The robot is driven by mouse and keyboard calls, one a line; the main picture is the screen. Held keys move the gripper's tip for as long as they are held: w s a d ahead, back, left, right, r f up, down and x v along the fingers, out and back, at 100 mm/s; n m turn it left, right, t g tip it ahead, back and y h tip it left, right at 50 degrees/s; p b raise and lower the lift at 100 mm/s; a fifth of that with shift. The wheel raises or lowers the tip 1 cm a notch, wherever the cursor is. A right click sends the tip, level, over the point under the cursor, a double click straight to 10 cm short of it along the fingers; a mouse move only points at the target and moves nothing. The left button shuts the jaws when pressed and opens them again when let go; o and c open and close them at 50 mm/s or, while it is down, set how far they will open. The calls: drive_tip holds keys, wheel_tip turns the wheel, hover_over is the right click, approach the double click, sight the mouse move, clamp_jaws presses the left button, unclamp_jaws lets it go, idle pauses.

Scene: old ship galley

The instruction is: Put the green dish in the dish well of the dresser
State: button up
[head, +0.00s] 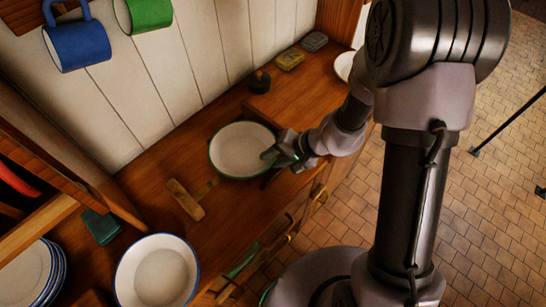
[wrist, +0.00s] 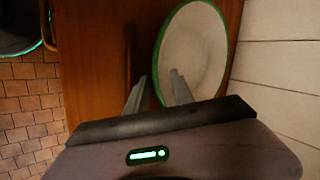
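The green dish (head: 238,150), cream inside with a green rim, lies on the wooden dresser top (head: 150,180). It also shows in the wrist view (wrist: 195,50). My gripper (head: 278,152) is at the dish's right edge in the head view. In the wrist view my gripper (wrist: 160,76) has its two fingers apart, one outside the rim and one over the inside, with the rim between them. I cannot tell whether either finger touches the dish. I cannot clearly make out the dish well.
A blue-rimmed dish (head: 155,272) stands at the front left, near stacked plates (head: 30,272). A wooden piece (head: 186,199) lies left of the green dish. A blue mug (head: 78,45) and green mug (head: 150,12) hang on the wall.

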drive_tip(key=shift+r, duration=0.1)
drive_tip(key=s+d+r+p, duration=0.2)
drive_tip(key=d+r, duration=0.1)
drive_tip(key=r, duration=0.6)
drive_tip(key=s+d+r+p, duration=0.2)
drive_tip(key=d+r, duration=0.2)
drive_tip(key=r, duration=0.4)
drive_tip(key=s+d+r+t+h, duration=0.1)
drive_tip(key=s+d+r+h, duration=0.1)
drive_tip(key=s+r, duration=0.4)
drive_tip(key=s+d+r+t+h, duration=0.2)
drive_tip(key=s+r+h, duration=0.1)
drive_tip(key=s+r, duration=0.2)
wheel_tip(320, 180, up, 2)
drive_tip(key=shift+s+d+r+m, duration=0.15)
drive_tip(key=shift+s+d+m, duration=0.25)
